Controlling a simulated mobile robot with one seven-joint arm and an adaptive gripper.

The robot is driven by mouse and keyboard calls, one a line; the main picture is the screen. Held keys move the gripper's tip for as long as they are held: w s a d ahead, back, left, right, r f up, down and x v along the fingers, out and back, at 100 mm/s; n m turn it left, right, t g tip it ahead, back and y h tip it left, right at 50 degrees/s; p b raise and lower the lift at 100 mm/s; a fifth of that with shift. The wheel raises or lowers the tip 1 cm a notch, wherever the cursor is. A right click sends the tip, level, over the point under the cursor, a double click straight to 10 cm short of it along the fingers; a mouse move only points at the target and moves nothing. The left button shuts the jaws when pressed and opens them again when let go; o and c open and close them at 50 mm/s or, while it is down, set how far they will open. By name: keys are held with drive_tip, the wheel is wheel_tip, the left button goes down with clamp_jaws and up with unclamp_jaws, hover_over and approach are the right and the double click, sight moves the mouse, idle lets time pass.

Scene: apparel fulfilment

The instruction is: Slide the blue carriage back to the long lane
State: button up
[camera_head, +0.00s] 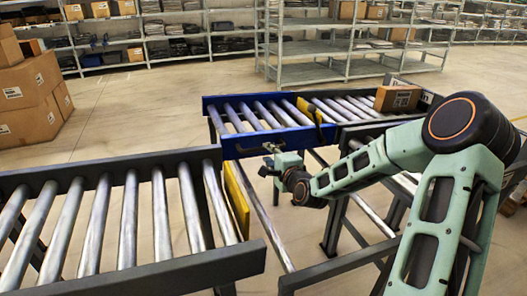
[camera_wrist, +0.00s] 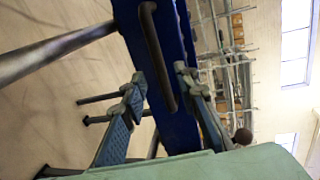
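The blue carriage (camera_head: 265,143), a short roller section with a blue frame, stands at the far end of its floor rails, beside the right roller lane (camera_head: 350,108). In the wrist view its blue side panel (camera_wrist: 182,125) carries a dark bar handle (camera_wrist: 158,55). My gripper (camera_head: 268,153) is at the carriage's near side. In the wrist view, my gripper (camera_wrist: 160,88) is open, with one finger on each side of the handle's lower part and gaps visible. Whether either finger touches the handle is unclear. Another roller lane (camera_head: 120,215) lies in the left foreground, apart from the carriage.
A cardboard box (camera_head: 397,98) sits on the right lane. Yellow end plates stand at the right lane (camera_head: 309,109) and the left lane (camera_head: 237,201). Rails (camera_head: 262,215) run across the gap toward the front. Stacked boxes (camera_head: 30,95) and shelves are farther off.

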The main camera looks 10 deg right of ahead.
sight(264, 150)
drive_tip(key=x, duration=0.5)
drive_tip(key=shift+w+f+b, duration=0.1)
drive_tip(key=shift+w+b, duration=0.2)
drive_tip(key=shift+b, duration=0.05)
clamp_jaws()
